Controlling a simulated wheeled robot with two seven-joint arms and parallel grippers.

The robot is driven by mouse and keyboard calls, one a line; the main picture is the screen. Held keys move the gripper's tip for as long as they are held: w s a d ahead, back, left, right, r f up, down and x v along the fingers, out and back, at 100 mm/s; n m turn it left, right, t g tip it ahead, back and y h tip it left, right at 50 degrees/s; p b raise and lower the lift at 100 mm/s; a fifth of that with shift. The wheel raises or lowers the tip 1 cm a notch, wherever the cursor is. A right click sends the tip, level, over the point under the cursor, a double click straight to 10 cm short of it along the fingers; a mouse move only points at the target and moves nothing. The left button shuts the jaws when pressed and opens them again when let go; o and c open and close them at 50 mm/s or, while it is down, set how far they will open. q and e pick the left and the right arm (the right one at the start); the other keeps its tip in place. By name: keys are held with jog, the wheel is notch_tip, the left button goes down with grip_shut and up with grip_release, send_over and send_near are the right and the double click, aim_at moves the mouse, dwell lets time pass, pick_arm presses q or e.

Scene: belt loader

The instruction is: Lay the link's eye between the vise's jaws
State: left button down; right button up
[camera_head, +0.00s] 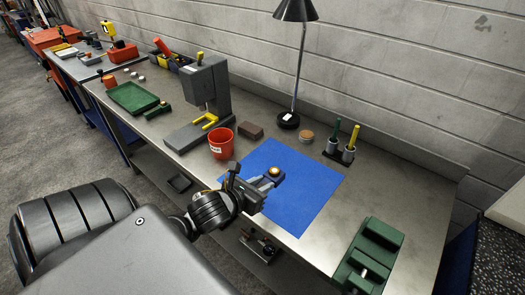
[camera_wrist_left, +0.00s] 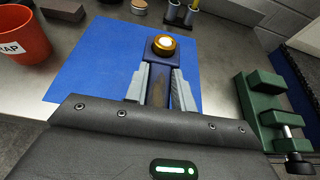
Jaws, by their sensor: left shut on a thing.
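The link (camera_wrist_left: 158,88) is held in my left gripper (camera_wrist_left: 162,82), whose fingers are shut on its bar. Its dark blue-grey eye end, with a round brass piece (camera_wrist_left: 164,45) in it, points away beyond the fingertips. In the head view my left gripper (camera_head: 251,188) holds the link over the blue mat; the brass piece (camera_head: 275,171) shows at its far end. The green vise (camera_head: 368,256) stands at the front right of the bench, apart from the gripper. It also shows in the wrist view (camera_wrist_left: 262,115), at the right. My right gripper is not in view.
The blue mat (camera_head: 312,190) lies under the gripper. A red cup (camera_head: 221,146) and grey press (camera_head: 207,88) stand to the left, a brown block (camera_head: 250,130) and lamp (camera_head: 289,119) behind. Two pots (camera_head: 347,153) stand at the back right. Bare bench separates mat and vise.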

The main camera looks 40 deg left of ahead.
pick_arm(q)
jog(key=shift+s+d+r+p, duration=0.65)
jog(key=shift+s+p, duration=0.15)
jog(key=shift+p, duration=0.05)
jog(key=shift+s+d, duration=0.15)
